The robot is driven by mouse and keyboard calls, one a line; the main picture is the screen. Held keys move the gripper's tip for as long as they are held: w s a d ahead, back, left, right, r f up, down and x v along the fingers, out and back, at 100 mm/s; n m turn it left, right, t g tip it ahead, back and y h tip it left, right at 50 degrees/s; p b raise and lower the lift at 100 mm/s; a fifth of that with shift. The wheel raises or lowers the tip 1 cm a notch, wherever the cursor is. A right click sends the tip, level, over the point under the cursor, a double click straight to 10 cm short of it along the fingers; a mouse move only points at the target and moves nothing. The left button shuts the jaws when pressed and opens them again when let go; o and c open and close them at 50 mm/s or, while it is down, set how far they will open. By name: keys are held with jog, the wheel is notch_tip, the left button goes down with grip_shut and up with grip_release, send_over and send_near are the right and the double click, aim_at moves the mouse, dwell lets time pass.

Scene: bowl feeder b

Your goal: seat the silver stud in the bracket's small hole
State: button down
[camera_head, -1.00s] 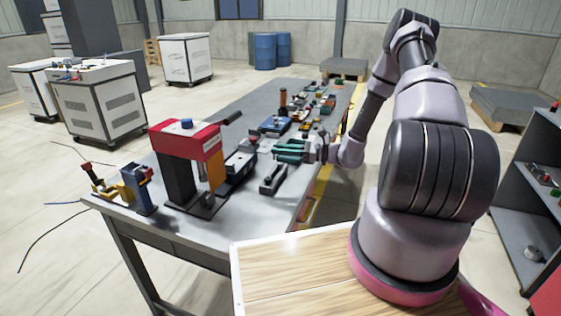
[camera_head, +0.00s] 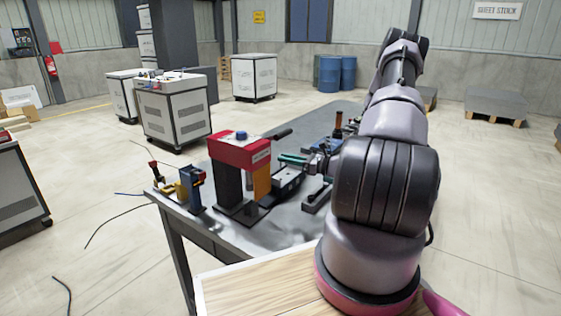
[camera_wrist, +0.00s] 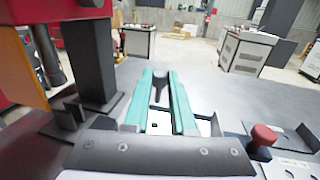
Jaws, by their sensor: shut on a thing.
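My gripper (camera_wrist: 161,75) has two teal fingers, which reach forward over the grey bench in the wrist view. They are shut on a dark grey forked piece (camera_wrist: 158,88) between them; I cannot tell for sure that it is the silver stud. In the head view my gripper (camera_head: 290,159) is just right of the red press, above the bench and partly hidden by my arm. I cannot pick out the bracket or its small hole with certainty. A grey plate with holes (camera_wrist: 285,138) lies right of the fingers in the wrist view.
The red press (camera_head: 240,152) stands close left of my gripper. A red knob (camera_wrist: 263,135) rises by the holed plate. A blue and yellow fixture (camera_head: 188,188) stands at the bench's left end. White cabinets (camera_head: 175,112) stand behind. Bare bench top (camera_wrist: 215,78) lies ahead of the fingers.

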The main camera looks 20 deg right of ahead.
aim_at(287, 180)
jog(key=shift+a, duration=0.15)
jog(key=shift+f, duration=2.25)
jog(key=shift+f, duration=1.5)
jog(key=c, duration=0.7)
grip_release()
jog(key=shift+s+d, duration=0.1)
jog(key=shift+d, duration=0.1)
jog(key=v, duration=1)
jog(key=shift+s+d, duration=0.2)
